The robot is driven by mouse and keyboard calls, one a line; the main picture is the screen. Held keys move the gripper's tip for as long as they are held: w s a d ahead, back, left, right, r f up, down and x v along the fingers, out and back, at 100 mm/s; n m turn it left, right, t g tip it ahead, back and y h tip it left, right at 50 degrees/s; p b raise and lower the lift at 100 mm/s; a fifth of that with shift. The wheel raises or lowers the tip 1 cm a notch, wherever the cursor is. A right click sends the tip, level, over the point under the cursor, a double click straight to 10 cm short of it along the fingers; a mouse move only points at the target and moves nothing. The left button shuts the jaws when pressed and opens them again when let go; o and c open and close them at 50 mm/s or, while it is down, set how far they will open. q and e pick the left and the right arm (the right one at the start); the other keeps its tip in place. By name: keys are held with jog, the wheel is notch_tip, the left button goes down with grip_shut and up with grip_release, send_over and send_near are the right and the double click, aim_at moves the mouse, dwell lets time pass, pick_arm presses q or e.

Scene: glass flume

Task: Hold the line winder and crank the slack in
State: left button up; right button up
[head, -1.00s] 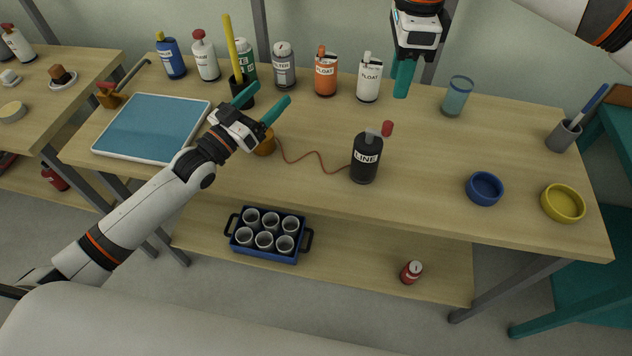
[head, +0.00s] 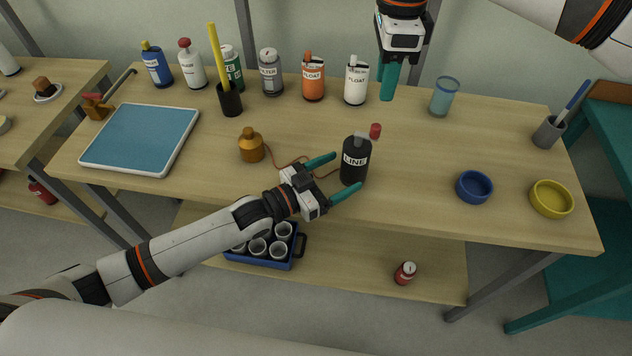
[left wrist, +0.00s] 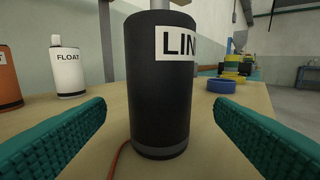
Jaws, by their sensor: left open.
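The line winder (head: 355,165) is a dark upright cylinder labelled LINE near the bench's front middle, with a grey top and a red knob (head: 375,130) at its upper right. A thin reddish line (head: 290,163) runs left from it to an amber bottle-shaped weight (head: 251,147). My left gripper (head: 347,171) is open, its teal fingers on either side of the winder. In the left wrist view the winder (left wrist: 160,95) stands between the spread fingers, with gaps visible. My right gripper (head: 389,85) hangs over the bench's back, holding nothing visible; its fingers overlap.
Several labelled bottles (head: 313,80) line the back edge, with a pen cup (head: 230,102) before them. A blue-topped tray (head: 141,138) lies left. A blue bowl (head: 474,189), yellow bowl (head: 551,200) and glass (head: 443,98) stand right. A crate of cups (head: 265,262) sits on the lower shelf.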

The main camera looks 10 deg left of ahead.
aim_at(356, 165)
pick_arm(q)
jog(key=x, duration=0.5)
